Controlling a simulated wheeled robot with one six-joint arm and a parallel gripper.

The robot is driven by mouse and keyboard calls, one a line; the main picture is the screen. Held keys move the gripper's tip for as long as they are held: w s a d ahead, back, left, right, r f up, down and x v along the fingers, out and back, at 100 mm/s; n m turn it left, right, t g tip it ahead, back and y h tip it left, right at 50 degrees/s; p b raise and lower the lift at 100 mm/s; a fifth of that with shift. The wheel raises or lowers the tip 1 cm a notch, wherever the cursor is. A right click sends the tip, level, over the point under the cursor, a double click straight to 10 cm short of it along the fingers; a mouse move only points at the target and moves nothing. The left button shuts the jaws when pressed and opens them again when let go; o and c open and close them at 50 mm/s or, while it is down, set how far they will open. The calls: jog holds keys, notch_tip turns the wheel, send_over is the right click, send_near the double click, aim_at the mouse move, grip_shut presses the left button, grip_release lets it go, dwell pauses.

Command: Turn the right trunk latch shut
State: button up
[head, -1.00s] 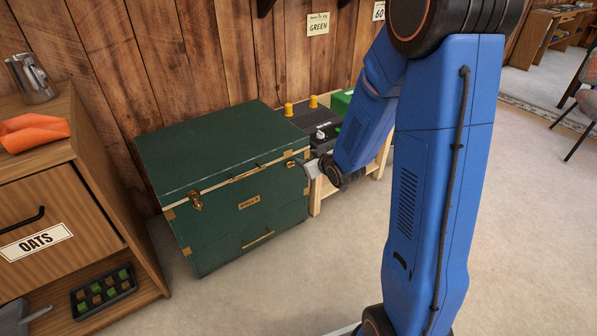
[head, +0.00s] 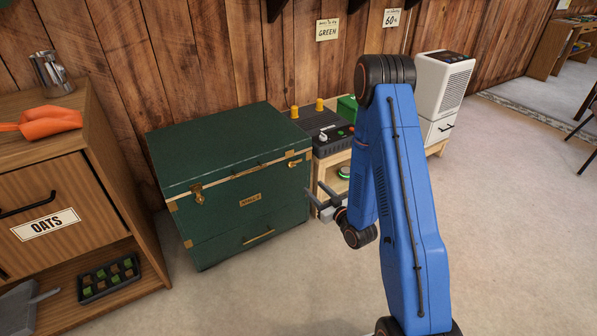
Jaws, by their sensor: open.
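The dark green trunk (head: 225,170) stands against the plank wall with its lid down. Its right latch (head: 294,163) is a small brass fitting near the front right corner, just under the lid edge; it is too small to tell how it is turned. The left latch (head: 198,194) is brass and sits at the front left. My gripper (head: 314,190) is open and empty.
A low wooden bench right of the trunk holds a dark device with yellow knobs (head: 322,128). A green round item (head: 344,172) is on its lower shelf. A white appliance (head: 442,85) stands farther right. The OATS cabinet (head: 60,215) is at left. The floor in front is clear.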

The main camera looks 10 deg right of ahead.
aim_at(291, 165)
jog(key=x, duration=1.6)
jog(key=shift+w, duration=0.3)
jog(key=c, duration=1)
jog(key=shift+c, duration=0.2)
